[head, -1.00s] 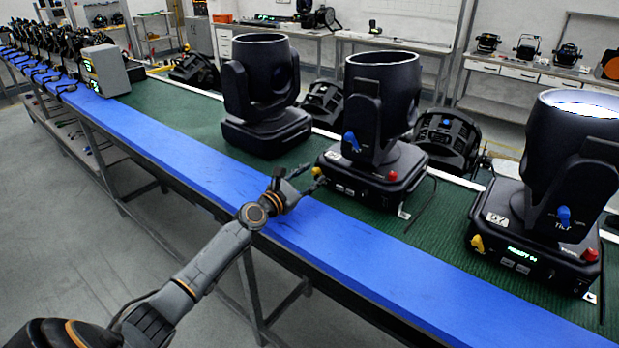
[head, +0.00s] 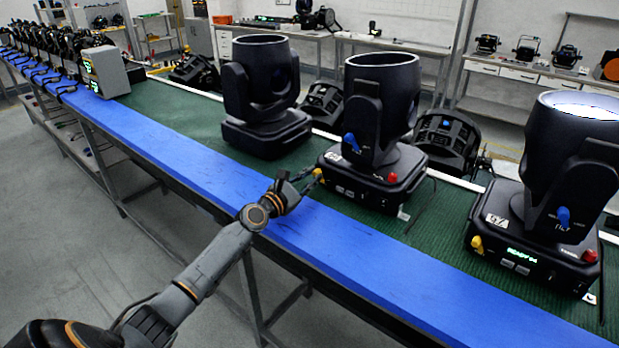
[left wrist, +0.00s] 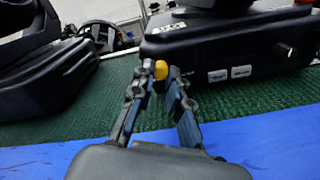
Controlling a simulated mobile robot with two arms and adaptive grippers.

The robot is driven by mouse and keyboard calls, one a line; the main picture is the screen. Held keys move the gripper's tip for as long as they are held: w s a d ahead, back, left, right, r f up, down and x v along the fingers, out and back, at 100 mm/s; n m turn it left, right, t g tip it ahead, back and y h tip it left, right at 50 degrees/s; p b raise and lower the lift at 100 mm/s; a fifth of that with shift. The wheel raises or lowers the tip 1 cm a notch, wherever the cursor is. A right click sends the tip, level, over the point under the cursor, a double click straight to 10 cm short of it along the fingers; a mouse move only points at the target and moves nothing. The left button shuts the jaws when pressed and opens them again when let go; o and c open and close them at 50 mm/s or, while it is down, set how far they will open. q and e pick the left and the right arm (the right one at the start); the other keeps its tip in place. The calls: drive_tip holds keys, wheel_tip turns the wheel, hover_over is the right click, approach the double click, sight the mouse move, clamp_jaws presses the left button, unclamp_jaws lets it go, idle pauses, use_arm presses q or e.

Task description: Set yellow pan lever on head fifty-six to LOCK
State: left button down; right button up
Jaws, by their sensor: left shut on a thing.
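The middle moving head (head: 375,184) stands on the green mat, with a blue knob (head: 352,143) and a red knob (head: 392,178) on it. Its yellow lever (head: 318,174) is at the left front corner of the base. The left wrist view shows the yellow lever (left wrist: 161,69) between the fingertips, beside a white number label too small to read surely. My left gripper (head: 309,181) is shut on this lever, reaching in from the front left. The fingertips hide part of the lever, and its lock marking cannot be read. My right gripper is not in view.
Another head (head: 530,235), labelled 57, stands to the right with its own yellow lever (head: 477,245). The blue front strip (head: 360,262) of the bench is clear beneath my arm.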

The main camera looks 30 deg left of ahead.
use_arm(q)
drive_tip(key=m, duration=0.2)
drive_tip(key=d+m, duration=0.1)
drive_tip(key=m, duration=0.2)
drive_tip(key=shift+d+r, duration=0.1)
drive_tip(key=shift+d, duration=0.1)
drive_tip(key=m, duration=0.2)
drive_tip(key=d+m+b, duration=0.1)
drive_tip(key=m, duration=0.2)
drive_tip(key=shift+s+d+m, duration=0.1)
drive_tip(key=shift+d+m, duration=0.1)
drive_tip(key=shift+m, duration=0.1)
drive_tip(key=shift+f, duration=0.2)
drive_tip(key=c, duration=1.3)
unclamp_jaws()
drive_tip(key=s, duration=0.8)
drive_tip(key=s+a, duration=0.1)
drive_tip(key=s, duration=0.3)
